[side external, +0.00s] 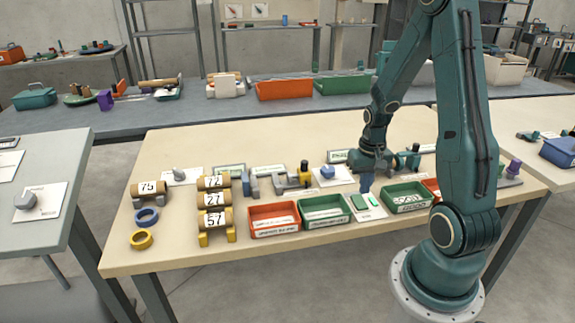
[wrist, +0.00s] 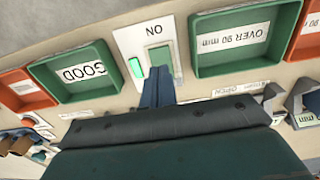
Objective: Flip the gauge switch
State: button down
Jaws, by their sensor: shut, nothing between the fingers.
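The gauge switch is a green rocker (side external: 358,202) on a white plate near the table's front edge, between two green trays. In the wrist view the green rocker (wrist: 159,60) sits below an upside-down "ON" label (wrist: 153,31). A bright green lamp (wrist: 136,68) is beside it and looks lit; the lamp also shows in the side view (side external: 375,200). My gripper (side external: 366,188) points down just above the switch plate, its fingers shut and empty. In the wrist view my fingertips (wrist: 159,72) overlap the rocker's near edge; I cannot tell whether they touch it.
A green "GOOD" tray (wrist: 109,73) and a green "OVER 90 mm" tray (wrist: 195,70) flank the switch closely. An orange tray (side external: 251,229) stands further left. A grey gauge fixture (side external: 290,182) stands behind the trays.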

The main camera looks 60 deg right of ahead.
aim_at(359, 206)
jog(key=shift+r, duration=1.4)
jog(key=w+a+r+n+t+h, duration=0.1)
jog(key=w+a+r+n+t, duration=0.2)
jog(key=a+r, duration=0.85)
jog(key=s+a+r+n+t+y, duration=0.1)
jog(key=s+a+r+n+t, duration=0.1)
jog(key=s+a+r+n, duration=0.4)
jog(key=shift+s+a+r+t, duration=0.3)
jog(key=shift+s+a+r, duration=0.9)
jog(key=shift+a, duration=1.35)
jog(key=shift+w+r, duration=0.3)
jog(key=shift+w, duration=0.05)
